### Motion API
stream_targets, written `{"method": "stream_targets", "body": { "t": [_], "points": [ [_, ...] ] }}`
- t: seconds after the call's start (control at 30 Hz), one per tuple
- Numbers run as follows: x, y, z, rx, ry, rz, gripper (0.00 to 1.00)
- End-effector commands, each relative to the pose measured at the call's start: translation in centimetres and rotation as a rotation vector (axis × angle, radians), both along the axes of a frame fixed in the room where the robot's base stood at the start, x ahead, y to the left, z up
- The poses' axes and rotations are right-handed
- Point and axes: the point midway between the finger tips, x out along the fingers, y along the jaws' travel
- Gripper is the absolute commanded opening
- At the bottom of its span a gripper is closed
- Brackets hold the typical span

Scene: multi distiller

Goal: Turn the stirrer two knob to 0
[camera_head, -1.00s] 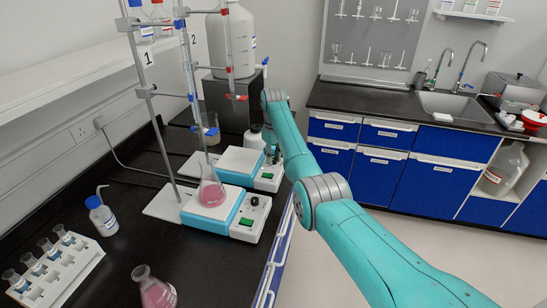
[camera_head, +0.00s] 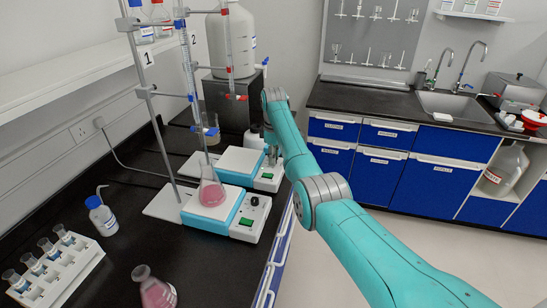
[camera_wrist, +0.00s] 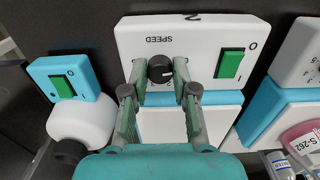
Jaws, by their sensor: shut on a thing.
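Stirrer two (camera_wrist: 205,45) shows in the wrist view as a white box with an upside-down 2 and the word SPEED. Its black speed knob (camera_wrist: 160,69) sits between the fingertips of my gripper (camera_wrist: 160,73), which is shut on it from both sides. A faint light mark on the knob appears to point right. The green switch (camera_wrist: 229,65) is right of the knob. In the head view, stirrer two (camera_head: 238,160) is behind stirrer one, and my gripper (camera_head: 272,156) is at its front; the knob is hidden there.
Stirrer one (camera_head: 228,228) stands nearer, with a flask of pink liquid (camera_head: 211,190) under a burette. In the wrist view, a small white-and-blue device (camera_wrist: 65,82) lies left of my gripper. Another pink flask (camera_head: 153,289) and a tube rack (camera_head: 75,278) are at the front left.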

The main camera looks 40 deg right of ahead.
Motion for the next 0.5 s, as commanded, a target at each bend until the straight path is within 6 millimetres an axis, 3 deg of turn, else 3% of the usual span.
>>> {"method": "stream_targets", "body": {
  "t": [0.43, 0.47, 0.5],
  "points": [
    [0.04, 0.00, 0.04, 0.000, -0.001, 0.009, 0.00],
    [0.04, 0.00, 0.04, 0.000, -0.001, 0.009, 0.32],
    [0.04, 0.00, 0.04, 0.000, -0.001, 0.009, 0.42]
  ]
}}
